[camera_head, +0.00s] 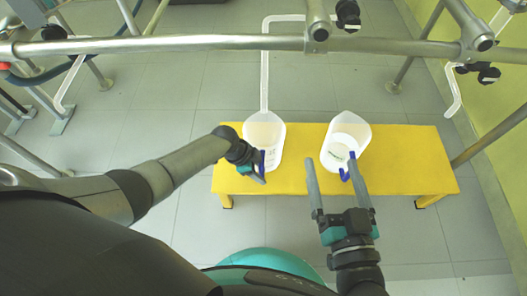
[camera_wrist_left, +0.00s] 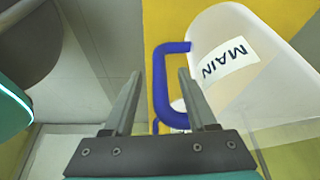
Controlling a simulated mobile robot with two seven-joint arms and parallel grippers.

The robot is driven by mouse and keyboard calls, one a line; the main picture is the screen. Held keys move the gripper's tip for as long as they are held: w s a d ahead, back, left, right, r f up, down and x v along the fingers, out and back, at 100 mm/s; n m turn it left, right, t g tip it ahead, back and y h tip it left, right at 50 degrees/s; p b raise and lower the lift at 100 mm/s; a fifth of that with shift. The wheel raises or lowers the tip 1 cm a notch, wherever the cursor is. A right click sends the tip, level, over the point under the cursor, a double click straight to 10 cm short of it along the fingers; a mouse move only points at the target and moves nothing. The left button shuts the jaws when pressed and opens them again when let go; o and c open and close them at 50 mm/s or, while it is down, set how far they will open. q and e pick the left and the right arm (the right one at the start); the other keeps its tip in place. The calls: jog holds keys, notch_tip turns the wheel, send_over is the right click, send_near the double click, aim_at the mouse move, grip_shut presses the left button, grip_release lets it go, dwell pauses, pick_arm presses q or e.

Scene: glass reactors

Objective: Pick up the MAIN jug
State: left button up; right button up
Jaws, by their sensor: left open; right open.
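The MAIN jug (camera_head: 264,133) is a translucent white jug with a blue handle, standing on the yellow bench at the left. In the left wrist view its MAIN label (camera_wrist_left: 229,59) and blue handle (camera_wrist_left: 160,85) are clear. My left gripper (camera_head: 257,170) is at the handle side of this jug. In the left wrist view my left gripper (camera_wrist_left: 159,73) is open, with the handle's upright bar between its fingertips as seen there. I cannot tell whether they touch. My right gripper (camera_head: 332,162) is open and empty, in front of the second jug in the picture.
A second white jug (camera_head: 349,130) with a blue handle stands to the right on the yellow bench (camera_head: 415,165). A metal rail (camera_head: 210,43) crosses above the floor behind the bench, and a white tube (camera_head: 264,75) hangs down behind the MAIN jug. The bench's right end is clear.

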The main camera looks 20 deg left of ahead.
pick_arm(q)
grip_shut()
dwell(1.3)
